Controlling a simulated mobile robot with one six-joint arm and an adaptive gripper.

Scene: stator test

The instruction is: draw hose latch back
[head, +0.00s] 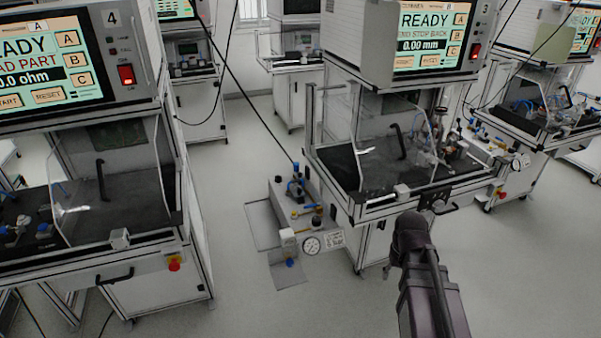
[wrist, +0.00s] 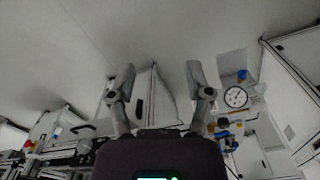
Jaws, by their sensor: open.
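I cannot pick out the hose latch for certain. A small air unit with a round white gauge (head: 311,245) stands on the side of station 3, with blue and yellow fittings (head: 307,211) on top and a blue-ended fitting (head: 290,262) below. In the wrist view the gauge (wrist: 235,97) is right of my gripper (wrist: 160,70), with the blue part (wrist: 242,75) above it and yellow and blue fittings (wrist: 223,124) below. My gripper's two fingers are spread, with nothing between them. In the head view my arm hides most of the gripper, in front of station 3.
Station 4 (head: 130,235) stands at the left. A dark cable hangs down to the air unit.

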